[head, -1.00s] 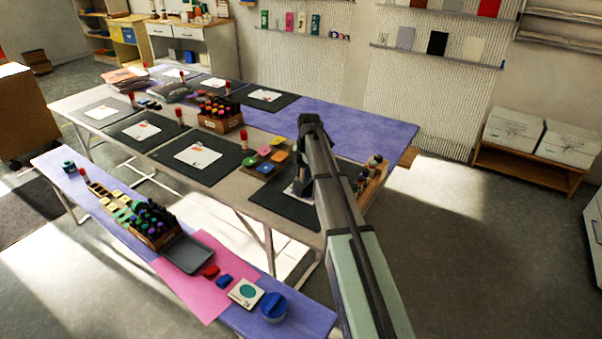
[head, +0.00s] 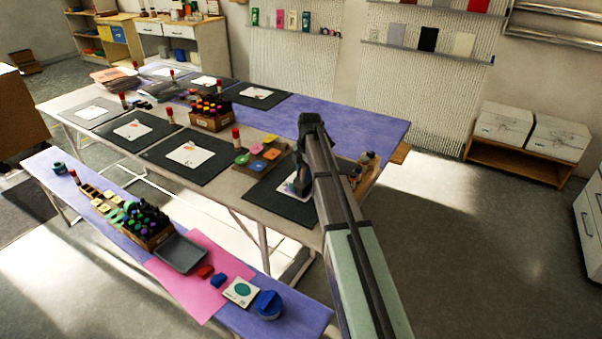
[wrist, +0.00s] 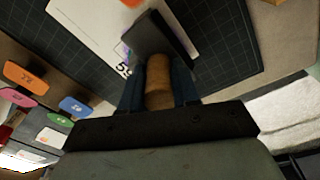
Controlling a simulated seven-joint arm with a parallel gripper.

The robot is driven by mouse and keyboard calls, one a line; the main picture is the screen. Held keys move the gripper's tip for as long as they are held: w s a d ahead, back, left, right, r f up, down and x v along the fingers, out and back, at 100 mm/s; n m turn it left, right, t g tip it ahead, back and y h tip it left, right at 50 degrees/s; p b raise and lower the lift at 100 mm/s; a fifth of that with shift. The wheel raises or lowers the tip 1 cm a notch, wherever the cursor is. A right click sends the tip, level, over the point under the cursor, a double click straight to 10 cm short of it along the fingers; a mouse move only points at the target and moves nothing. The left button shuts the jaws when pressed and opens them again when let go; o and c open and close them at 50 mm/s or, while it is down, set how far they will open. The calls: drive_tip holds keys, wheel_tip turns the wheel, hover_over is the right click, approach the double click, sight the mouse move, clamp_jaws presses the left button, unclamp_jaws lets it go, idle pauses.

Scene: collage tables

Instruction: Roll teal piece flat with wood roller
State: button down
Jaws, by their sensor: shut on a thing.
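My gripper (wrist: 158,92) is shut on the light wood handle (wrist: 158,75) of a roller, with a blue-grey finger on each side. A dark block-like part (wrist: 160,38) shows beyond the handle, over a white sheet (wrist: 95,25) on a gridded black mat (wrist: 225,45). A small purple-pink patch shows by the dark part's left edge. In the head view my gripper (head: 302,182) is low over the near-right black mat (head: 262,196). I cannot make out a teal piece under the roller; the tool and arm hide that spot. Whether the roller touches the sheet is unclear.
Coloured tags (head: 256,149) lie left of the mat. A wooden box of bottles (head: 366,175) stands close on the right. A red-capped glue stick (head: 236,138) stands nearby. The front bench holds a grey tray (head: 181,253) and a teal-dot card (head: 241,291).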

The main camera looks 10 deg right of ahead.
drive_tip(key=shift+s+d, duration=0.2)
drive_tip(key=shift+w+a, duration=0.15)
drive_tip(key=shift+w+a, duration=1.15)
drive_tip(key=shift+w, duration=0.05)
drive_tip(key=shift+r, duration=3.5)
